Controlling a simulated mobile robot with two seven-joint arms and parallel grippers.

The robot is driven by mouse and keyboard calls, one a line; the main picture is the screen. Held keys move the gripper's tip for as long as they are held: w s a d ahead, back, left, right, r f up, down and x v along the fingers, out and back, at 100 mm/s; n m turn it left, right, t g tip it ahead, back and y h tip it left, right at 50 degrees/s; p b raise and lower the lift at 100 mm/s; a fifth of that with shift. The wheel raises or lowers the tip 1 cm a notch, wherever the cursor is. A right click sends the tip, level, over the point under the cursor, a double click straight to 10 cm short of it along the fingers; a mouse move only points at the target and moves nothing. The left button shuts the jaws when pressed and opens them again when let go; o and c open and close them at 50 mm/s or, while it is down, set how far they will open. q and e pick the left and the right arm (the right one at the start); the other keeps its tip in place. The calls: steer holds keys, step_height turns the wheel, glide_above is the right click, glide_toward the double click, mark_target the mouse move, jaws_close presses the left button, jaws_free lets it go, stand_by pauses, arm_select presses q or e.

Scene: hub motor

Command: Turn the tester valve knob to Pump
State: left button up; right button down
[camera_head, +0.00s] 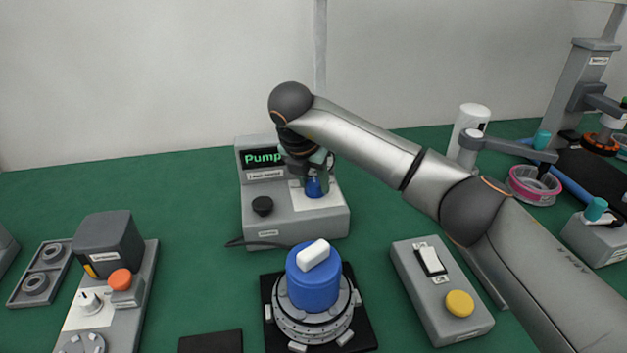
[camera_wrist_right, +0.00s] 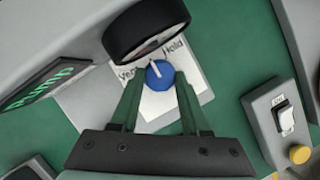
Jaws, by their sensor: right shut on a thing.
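The leak tester (camera_head: 298,222) is a grey box on the green bench. Its screen (camera_head: 264,158) reads "Pump" in green and also shows in the right wrist view (camera_wrist_right: 45,85). The blue valve knob (camera_head: 314,188), with a white pointer mark (camera_wrist_right: 156,68), sits on a white label plate on the tester. "Vent" and "Hold" show on the plate; any other label is hidden. My right gripper (camera_wrist_right: 159,80) is shut on the knob, one finger on each side. My left gripper is not in view.
A blue-topped hub motor (camera_head: 313,288) stands in front of the tester. A grey switch box with a yellow button (camera_head: 460,303) is to its right. A grey device with an orange button (camera_head: 120,280) is at left. A black round part (camera_wrist_right: 145,28) overlaps the label plate.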

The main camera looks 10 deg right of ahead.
steer(key=shift+c, duration=1.9)
jaws_free()
steer(key=v, duration=1.2)
steer(key=shift+r+p, duration=0.25)
steer(key=shift+p, duration=0.05)
steer(key=shift+s, duration=0.15)
